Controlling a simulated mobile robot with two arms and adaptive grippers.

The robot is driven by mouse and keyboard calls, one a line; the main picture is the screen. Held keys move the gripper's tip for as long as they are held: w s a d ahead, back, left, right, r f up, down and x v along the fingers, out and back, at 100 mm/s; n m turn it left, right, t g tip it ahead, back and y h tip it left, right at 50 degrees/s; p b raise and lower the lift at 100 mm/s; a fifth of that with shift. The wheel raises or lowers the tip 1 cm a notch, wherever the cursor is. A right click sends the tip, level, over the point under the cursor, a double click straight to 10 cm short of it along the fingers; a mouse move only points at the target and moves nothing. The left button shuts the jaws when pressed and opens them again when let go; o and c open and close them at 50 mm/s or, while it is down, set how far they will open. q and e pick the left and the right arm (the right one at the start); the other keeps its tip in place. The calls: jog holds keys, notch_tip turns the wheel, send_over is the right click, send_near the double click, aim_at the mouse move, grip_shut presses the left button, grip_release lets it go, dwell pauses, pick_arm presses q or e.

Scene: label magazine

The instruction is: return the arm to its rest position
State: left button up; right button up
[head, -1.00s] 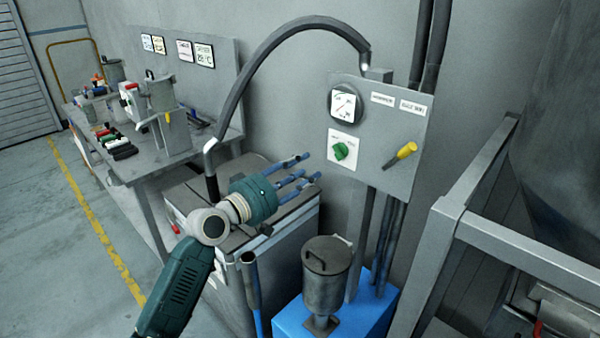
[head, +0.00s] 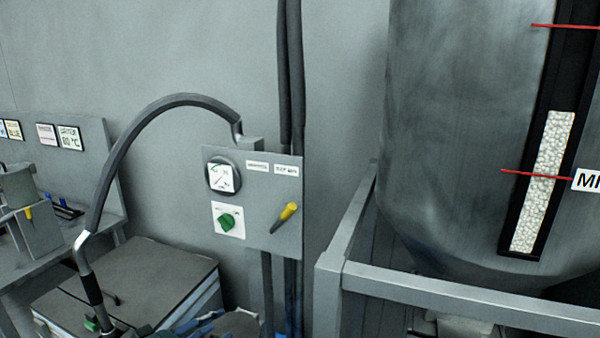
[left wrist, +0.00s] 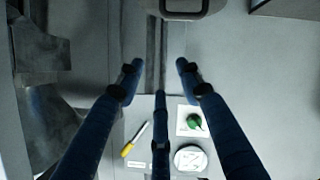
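My left gripper shows only in part at the bottom edge of the head view (head: 215,324), where its blue fingers are cut off by the frame. In the left wrist view (left wrist: 160,82) its three blue fingers are spread apart with nothing between them. It appears apart from the grey control panel (head: 262,234). The panel carries a round gauge (head: 222,177), a green knob (head: 227,222) and a yellow-handled lever (head: 287,213). The knob (left wrist: 194,122) and lever (left wrist: 135,140) also show in the left wrist view, upside down. My right gripper is in neither view.
A grey cabinet (head: 150,275) with a bent hose (head: 130,135) stands at lower left. A metal frame rail (head: 430,292) and a large tank (head: 440,130) with a sight glass (head: 543,180) fill the right. A workbench (head: 60,255) is at far left.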

pick_arm(q)
jog(key=s+d+f+m+g+y, duration=0.25)
jog(key=s+f+g, duration=0.25)
jog(key=s+f, duration=0.8)
jog(key=s+a+f+m+g+y, duration=0.1)
jog(key=s+f+g+y, duration=0.1)
jog(key=s, duration=0.7)
jog(key=s+a+f+g+y, duration=0.1)
jog(key=s+a+g, duration=0.1)
jog(key=s, duration=0.8)
notch_tip(320, 180, down, 27)
jog(key=s+g, duration=0.1)
jog(key=s, duration=0.1)
jog(key=s+a+f+g, duration=0.1)
jog(key=s+a+f, duration=0.1)
jog(key=s+f, duration=1.3)
jog(key=shift+s+a+f+m, duration=0.25)
jog(key=shift+s+f+m, duration=0.1)
jog(key=shift+s, duration=0.35)
